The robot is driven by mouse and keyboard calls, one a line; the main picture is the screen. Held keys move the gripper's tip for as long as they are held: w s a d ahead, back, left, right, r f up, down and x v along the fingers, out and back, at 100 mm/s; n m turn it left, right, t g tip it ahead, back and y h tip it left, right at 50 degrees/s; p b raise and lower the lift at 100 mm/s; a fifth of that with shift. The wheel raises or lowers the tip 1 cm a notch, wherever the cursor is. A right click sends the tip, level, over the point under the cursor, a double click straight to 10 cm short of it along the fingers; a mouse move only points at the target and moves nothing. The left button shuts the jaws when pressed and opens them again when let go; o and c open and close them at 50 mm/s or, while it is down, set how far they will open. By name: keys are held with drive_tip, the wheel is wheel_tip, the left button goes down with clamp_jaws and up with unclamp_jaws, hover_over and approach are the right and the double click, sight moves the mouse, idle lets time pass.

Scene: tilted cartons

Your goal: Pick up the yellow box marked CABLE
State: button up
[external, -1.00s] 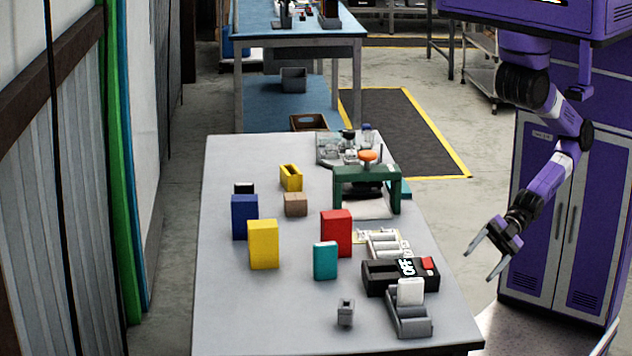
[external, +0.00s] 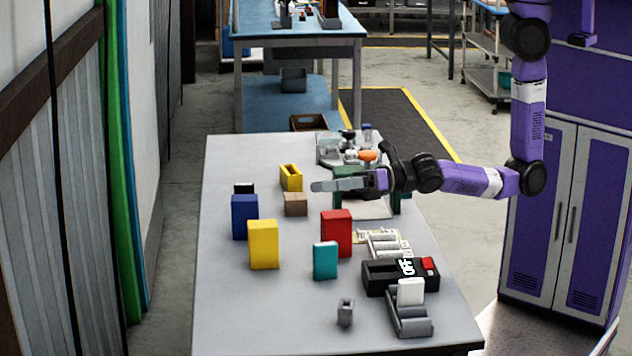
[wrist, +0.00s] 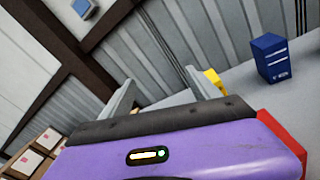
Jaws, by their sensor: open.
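A tall yellow box (external: 263,244) stands upright on the left half of the grey table; no marking on it can be read from here. My gripper (external: 318,186) is above the table, behind and to the right of the yellow box, with its fingers pointing left. In the wrist view my gripper (wrist: 160,78) is open with nothing between the fingers. A yellow piece (wrist: 214,78), apparently the same box, shows there just past the right finger, which hides most of it.
A blue box (external: 244,217) stands behind the yellow one, and a red box (external: 336,233) and a teal box (external: 325,260) to its right. A brown box (external: 295,204) and a yellow open holder (external: 291,178) are farther back. The table's left front is clear.

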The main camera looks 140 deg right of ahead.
drive_tip(key=w+d+f+n+g+p, duration=0.1)
drive_tip(key=w+d+f, duration=0.1)
drive_tip(key=d, duration=0.3)
drive_tip(key=n+g+y+p, duration=0.1)
drive_tip(key=n+g+p, duration=0.1)
drive_tip(key=g, duration=0.1)
approach(251, 229)
drive_tip(key=d+f, duration=0.2)
drive_tip(key=d, duration=0.1)
drive_tip(key=shift+d+f, duration=0.1)
drive_tip(key=shift+f, duration=0.15)
drive_tip(key=shift+b+x, duration=0.6)
drive_tip(key=shift+x, duration=3.15)
drive_tip(key=shift+r, duration=0.2)
drive_tip(key=c, duration=1.4)
clamp_jaws()
drive_tip(key=shift+r, duration=0.1)
